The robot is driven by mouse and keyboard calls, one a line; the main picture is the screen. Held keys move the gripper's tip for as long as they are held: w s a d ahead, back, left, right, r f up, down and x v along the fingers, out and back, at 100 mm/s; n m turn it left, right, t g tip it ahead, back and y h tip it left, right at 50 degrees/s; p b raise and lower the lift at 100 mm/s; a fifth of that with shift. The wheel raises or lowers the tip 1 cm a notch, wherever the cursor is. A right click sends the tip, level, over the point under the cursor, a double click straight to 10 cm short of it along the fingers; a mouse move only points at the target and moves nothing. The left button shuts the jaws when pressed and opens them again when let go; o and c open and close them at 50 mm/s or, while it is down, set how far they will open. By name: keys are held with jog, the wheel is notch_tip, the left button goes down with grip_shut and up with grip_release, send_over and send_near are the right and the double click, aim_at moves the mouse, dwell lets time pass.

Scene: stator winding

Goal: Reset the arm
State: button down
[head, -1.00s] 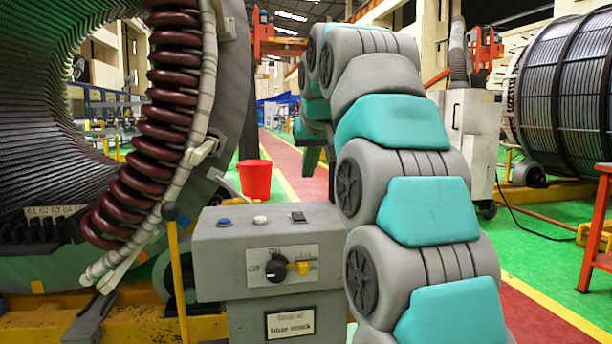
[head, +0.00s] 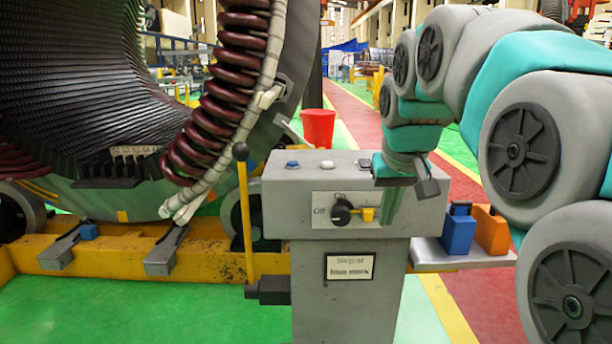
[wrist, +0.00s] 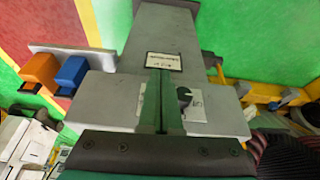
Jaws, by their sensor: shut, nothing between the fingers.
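My gripper (head: 392,215) hangs in front of the right part of a grey control box (head: 288,170), at the end of my bent arm on the right of the head view. In the wrist view its two flat green fingers (wrist: 163,80) lie side by side, shut and empty, across the front of the same box. The panel carries a black rotary knob (head: 341,211) and a yellow switch (head: 367,214). The knob also shows in the wrist view (wrist: 184,97), right beside the fingers. I cannot tell whether the fingers touch the box.
A side shelf (head: 430,257) on the box's right bears a blue block (head: 458,232) and an orange block (head: 491,230). A yellow lever (head: 244,205) stands at the box's left. The large stator (head: 95,110) fills the left. A red bucket (head: 318,128) is behind.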

jog(key=s+f+g, duration=0.3)
jog(key=s+f, duration=0.9)
jog(key=s, duration=0.3)
jog(key=s+f+g, duration=0.3)
jog(key=s+f, duration=1)
jog(key=s, duration=0.3)
jog(key=shift+s+d+f, duration=0.2)
jog(key=shift+s+d, duration=0.05)
jog(key=shift+s, duration=0.05)
jog(key=shift+w, duration=0.15)
